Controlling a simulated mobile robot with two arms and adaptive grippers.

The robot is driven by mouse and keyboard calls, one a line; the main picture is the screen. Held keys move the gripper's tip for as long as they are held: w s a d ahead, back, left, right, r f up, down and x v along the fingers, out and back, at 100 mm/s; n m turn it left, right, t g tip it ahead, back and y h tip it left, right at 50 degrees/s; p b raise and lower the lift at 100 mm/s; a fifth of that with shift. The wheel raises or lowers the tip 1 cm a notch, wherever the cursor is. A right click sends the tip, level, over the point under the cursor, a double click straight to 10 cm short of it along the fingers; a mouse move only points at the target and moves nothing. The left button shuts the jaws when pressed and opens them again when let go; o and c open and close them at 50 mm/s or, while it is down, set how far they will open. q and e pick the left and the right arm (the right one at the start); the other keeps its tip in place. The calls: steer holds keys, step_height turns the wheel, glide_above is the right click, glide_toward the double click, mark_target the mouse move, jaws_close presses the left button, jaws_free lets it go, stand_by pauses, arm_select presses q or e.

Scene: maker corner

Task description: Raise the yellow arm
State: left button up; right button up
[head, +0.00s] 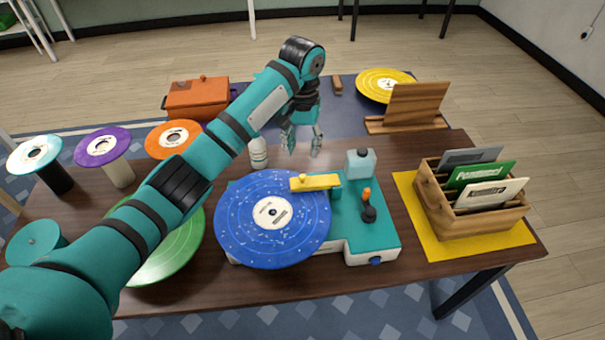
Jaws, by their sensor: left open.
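The teal record player (365,225) stands on the dark wooden table, with a speckled blue record (245,225) on it. The yellow arm (315,182) lies across the upper right part of the record, its blunt end over the record. It looks low and level; I cannot tell whether it touches the record. My left gripper (302,150) is open and empty, pointing down behind the yellow arm and apart from it. My right gripper is out of view.
A white bottle (258,153) is near my left gripper. A wooden crate of sleeves (470,220) is at right. A green record (180,250) lies partly under my left arm.

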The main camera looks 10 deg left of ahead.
mark_target(302, 176)
arm_select(q)
step_height(302, 176, down, 10)
steer(key=shift+w+r+p, duration=0.1)
steer(key=shift+r+p, duration=0.1)
steer(key=shift+p, duration=0.35)
steer(key=shift+w+f, duration=0.15)
steer(key=shift+f, duration=0.45)
jaws_close()
steer(key=shift+r, duration=0.1)
